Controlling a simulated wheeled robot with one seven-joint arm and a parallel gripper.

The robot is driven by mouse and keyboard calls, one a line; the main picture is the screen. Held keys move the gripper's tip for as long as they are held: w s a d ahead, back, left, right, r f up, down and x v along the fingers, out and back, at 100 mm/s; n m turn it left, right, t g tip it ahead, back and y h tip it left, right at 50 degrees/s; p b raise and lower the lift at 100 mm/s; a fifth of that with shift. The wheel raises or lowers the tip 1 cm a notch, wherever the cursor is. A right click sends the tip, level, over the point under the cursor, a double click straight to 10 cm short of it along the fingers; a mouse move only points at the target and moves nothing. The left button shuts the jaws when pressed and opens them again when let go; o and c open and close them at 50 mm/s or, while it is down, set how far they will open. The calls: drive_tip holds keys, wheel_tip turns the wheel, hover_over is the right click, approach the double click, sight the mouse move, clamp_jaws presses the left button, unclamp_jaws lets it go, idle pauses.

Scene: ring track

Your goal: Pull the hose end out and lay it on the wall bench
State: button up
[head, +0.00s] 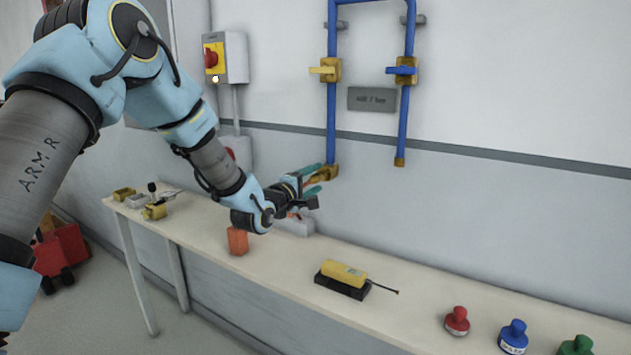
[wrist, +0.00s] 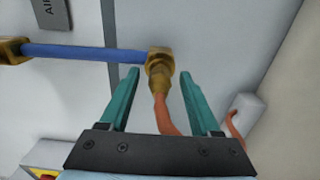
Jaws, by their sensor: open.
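The orange hose (wrist: 165,115) ends in a brass fitting (wrist: 160,68) at the lower end of the left blue pipe on the wall. The pipe (wrist: 85,54) enters that fitting from the left in the wrist view. My gripper (wrist: 160,74) is open, with one teal finger on each side of the hose end and a visible gap at both sides. In the head view my gripper (head: 320,178) is at the pipe's bottom, above the wall bench (head: 410,305). The exact seat of the hose end inside the fitting is hidden.
On the bench stand an orange block (head: 237,240), a yellow device (head: 344,273) on a black base, and red (head: 457,321), blue (head: 513,337) and green (head: 577,346) knobbed items. Small parts lie at its left end. Bare bench shows between the yellow device and the red item.

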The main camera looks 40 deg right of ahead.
sight(309, 182)
clamp_jaws()
idle(0.4)
idle(0.9)
drive_tip(key=shift+a, duration=0.1)
drive_tip(key=shift+b+v, duration=0.35)
drive_tip(key=shift+v, duration=2.55)
